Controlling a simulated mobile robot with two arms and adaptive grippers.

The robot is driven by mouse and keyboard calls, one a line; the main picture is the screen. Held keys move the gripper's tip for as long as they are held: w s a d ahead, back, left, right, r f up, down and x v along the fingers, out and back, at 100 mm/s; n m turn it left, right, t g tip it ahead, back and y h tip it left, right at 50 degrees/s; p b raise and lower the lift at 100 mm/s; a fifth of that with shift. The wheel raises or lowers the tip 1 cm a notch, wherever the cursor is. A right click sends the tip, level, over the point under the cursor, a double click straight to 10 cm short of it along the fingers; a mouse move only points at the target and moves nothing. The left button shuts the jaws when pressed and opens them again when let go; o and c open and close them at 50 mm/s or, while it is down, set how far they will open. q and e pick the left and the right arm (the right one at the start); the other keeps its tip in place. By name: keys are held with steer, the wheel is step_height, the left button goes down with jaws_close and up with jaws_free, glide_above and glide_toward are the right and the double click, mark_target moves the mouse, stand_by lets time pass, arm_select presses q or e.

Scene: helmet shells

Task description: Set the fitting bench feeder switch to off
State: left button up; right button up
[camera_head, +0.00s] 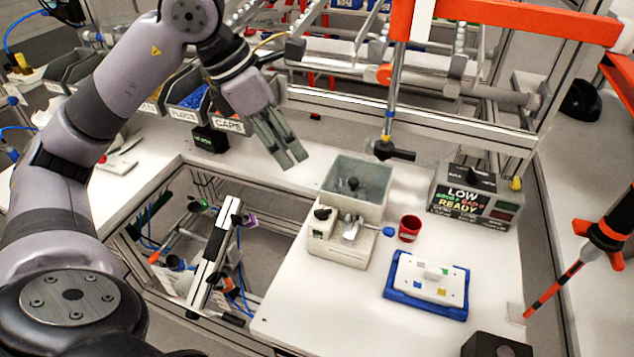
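The feeder (345,246) is a pale box unit on the white bench, with a grey open hopper (372,180) behind it. A black knob-like switch (322,213) sits on its upper left; its setting is too small to read. A metal chute and a blue knob (389,231) are on its right. My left gripper (295,162) hangs above the bench, left of and above the feeder, apart from it. Its two grey fingers lie close together, pointing down and right, with nothing between them. My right gripper is not in view.
A red cup (409,228), a blue tray (425,306) with a white plate, and a display box (474,199) reading LOW and READY stand right of the feeder. A tool hangs from the orange beam (510,20). Labelled bins (187,100) stand back left. The bench front is mostly clear.

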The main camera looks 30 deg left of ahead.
arm_select(q)
steer(key=a, duration=0.1)
glide_toward(321, 210)
steer(key=shift+y, duration=0.3)
steer(key=p+x, duration=0.1)
steer(key=x, duration=0.3)
steer(key=shift+d+f+p, duration=0.1)
steer(key=shift+d+p, duration=0.15)
steer(key=shift+p, duration=0.15)
steer(key=shift+x, duration=1.2)
steer(key=shift+w+d+f+p, duration=0.2)
steer(key=shift+f+p, duration=0.15)
steer(key=shift+f, duration=0.25)
steer(key=shift+c, duration=1)
jaws_close()
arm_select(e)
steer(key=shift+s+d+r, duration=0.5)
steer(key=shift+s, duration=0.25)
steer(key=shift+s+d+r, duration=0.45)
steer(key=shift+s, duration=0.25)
